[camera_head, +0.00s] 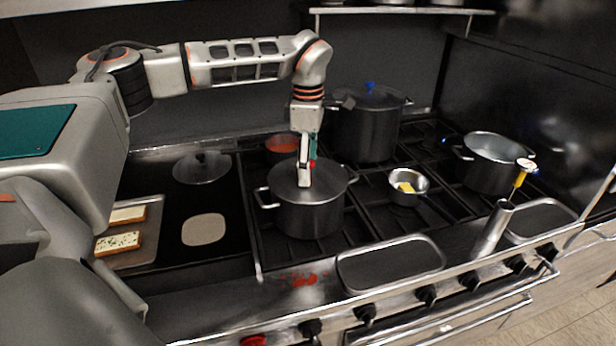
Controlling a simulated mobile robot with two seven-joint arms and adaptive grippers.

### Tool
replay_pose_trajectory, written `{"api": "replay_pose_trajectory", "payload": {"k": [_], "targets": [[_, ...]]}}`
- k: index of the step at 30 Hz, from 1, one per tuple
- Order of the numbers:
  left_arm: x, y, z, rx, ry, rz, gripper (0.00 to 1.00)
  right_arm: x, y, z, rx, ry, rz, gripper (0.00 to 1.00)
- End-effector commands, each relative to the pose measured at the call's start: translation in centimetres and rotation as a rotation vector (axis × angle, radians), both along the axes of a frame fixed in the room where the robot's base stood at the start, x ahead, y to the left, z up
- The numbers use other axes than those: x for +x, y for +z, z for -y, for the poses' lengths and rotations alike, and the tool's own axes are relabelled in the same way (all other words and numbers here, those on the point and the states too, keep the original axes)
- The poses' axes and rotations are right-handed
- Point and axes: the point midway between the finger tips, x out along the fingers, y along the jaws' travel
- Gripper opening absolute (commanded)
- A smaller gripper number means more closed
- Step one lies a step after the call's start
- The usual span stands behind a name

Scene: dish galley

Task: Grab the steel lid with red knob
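The steel lid (327,186) lies on the front pot (310,218), which stands on the hob grates in the middle of the head view. My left gripper (305,180) reaches down from above at the lid's centre. A bit of red shows beside its fingers, which looks like the knob. The gripper covers most of the knob, so I cannot tell whether the fingers are closed on it. The lid looks level on the pot rim. My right gripper is not in view.
A tall pot (366,130) with a blue-knobbed lid stands behind, and a red-filled pot (283,149) is close at back left. A small pan (407,188) and an open pot (490,162) stand right. Another lid (202,170) lies left. An empty tray (391,264) lies in front.

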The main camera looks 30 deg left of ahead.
Motion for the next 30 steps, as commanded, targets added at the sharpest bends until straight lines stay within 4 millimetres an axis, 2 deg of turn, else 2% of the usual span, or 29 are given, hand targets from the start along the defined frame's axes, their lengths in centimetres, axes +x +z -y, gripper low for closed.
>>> {"api": "replay_pose_trajectory", "payload": {"k": [2,10,22,26,30], "targets": [[0.0,0.0,0.0,0.0,0.0,0.0,0.72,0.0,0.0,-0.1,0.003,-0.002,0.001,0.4],[0.0,-0.1,0.0,0.0,0.0,-0.001,0.02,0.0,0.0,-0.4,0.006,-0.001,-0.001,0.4],[0.0,0.4,0.0,0.001,0.0,-0.002,0.0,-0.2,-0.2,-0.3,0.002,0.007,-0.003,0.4],[0.0,2.3,0.0,0.001,0.0,0.002,0.0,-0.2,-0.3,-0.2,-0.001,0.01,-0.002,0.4],[0.1,5.2,0.0,0.0,0.001,0.003,0.0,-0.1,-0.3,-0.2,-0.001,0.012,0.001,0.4]]}}
